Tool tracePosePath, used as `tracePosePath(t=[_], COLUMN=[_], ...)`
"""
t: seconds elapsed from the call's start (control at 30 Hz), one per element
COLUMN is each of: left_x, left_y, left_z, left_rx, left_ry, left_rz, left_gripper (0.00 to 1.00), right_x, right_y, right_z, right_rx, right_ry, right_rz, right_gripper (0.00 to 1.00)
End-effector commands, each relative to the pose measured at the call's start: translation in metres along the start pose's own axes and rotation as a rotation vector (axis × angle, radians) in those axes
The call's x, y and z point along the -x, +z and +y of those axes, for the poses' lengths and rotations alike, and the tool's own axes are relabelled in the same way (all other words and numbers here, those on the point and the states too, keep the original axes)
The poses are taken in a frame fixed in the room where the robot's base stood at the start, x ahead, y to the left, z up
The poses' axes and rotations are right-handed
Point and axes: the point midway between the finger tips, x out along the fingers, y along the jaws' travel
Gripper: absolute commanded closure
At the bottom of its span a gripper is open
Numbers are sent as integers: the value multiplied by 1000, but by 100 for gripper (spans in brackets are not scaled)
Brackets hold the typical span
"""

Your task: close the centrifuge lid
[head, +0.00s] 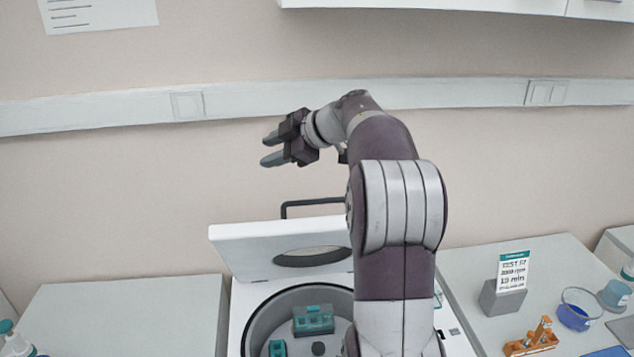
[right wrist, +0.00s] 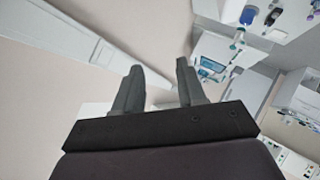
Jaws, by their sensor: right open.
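The centrifuge (head: 236,316) stands at the bottom middle of the head view. Its white lid (head: 244,252) is raised and tilted back, with an oval window and a dark handle (head: 312,203) at its top edge. Inside the open bowl are teal tube holders (head: 313,320). My right gripper (head: 269,149) is open and empty, above and left of the lid handle, apart from it. My right arm hides the right part of the lid and bowl. The right wrist view shows both fingers (right wrist: 160,88) spread with nothing between them. My left gripper is not in view.
Right of the centrifuge stand a sign holder (head: 502,297), a bowl of blue liquid (head: 578,310) and an orange rack (head: 530,340). The left counter (head: 120,310) is mostly bare, with bottles (head: 14,342) at its near left. A wall rail (head: 240,100) runs behind my arm.

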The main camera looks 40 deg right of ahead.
Motion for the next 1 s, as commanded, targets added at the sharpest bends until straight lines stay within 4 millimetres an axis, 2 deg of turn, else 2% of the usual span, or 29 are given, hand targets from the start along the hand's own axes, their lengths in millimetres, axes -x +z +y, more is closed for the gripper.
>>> tracePosePath(t=[0.03,0.13,0.2,0.3,0.37,0.7,0.83,1.0], left_x=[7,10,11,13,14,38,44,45], left_y=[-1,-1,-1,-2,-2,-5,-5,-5], left_z=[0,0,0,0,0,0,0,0], left_rx=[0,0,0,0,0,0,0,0], left_ry=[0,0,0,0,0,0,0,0], left_rz=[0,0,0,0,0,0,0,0], left_gripper=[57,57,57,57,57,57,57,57], right_x=[23,64,84,92,85,12,-5,-14], right_y=[23,67,86,99,104,132,140,144], right_z=[3,-5,-9,-14,-18,-41,-47,-51], right_rx=[18,5,-16,-34,-36,-33,-32,-31], right_ry=[-78,-216,-269,-303,-308,-308,-306,-304], right_rz=[-83,-257,-340,-393,-400,-396,-396,-397], right_gripper=[60,60,60,60,60,60,60,60])
